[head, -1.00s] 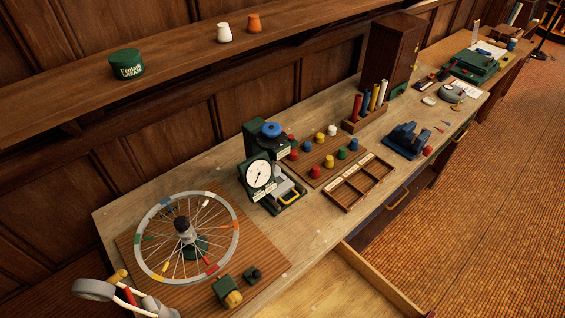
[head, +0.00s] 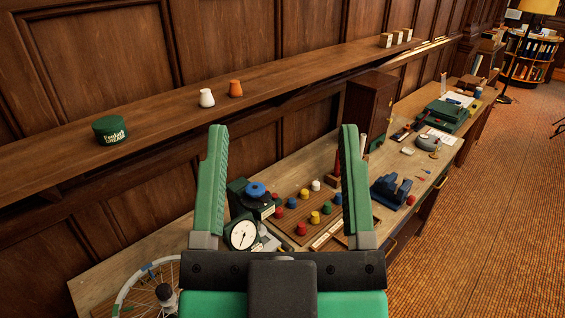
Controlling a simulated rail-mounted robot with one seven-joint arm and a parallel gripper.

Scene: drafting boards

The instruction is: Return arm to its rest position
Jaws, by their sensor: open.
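My gripper (head: 282,185) is in the lower middle of the head view, close to the camera. Its two green ridged fingers point up and stand wide apart, with nothing between them in its grasp. Behind and below it lies the wooden bench (head: 90,290). Through the gap between the fingers I see a board of coloured knobs (head: 300,233) and a dial gauge (head: 242,234). The gripper's dark palm hides part of the bench front and the drawer area.
A spoked wheel (head: 140,292) is at lower left. The floor (head: 500,210) at right is clear.

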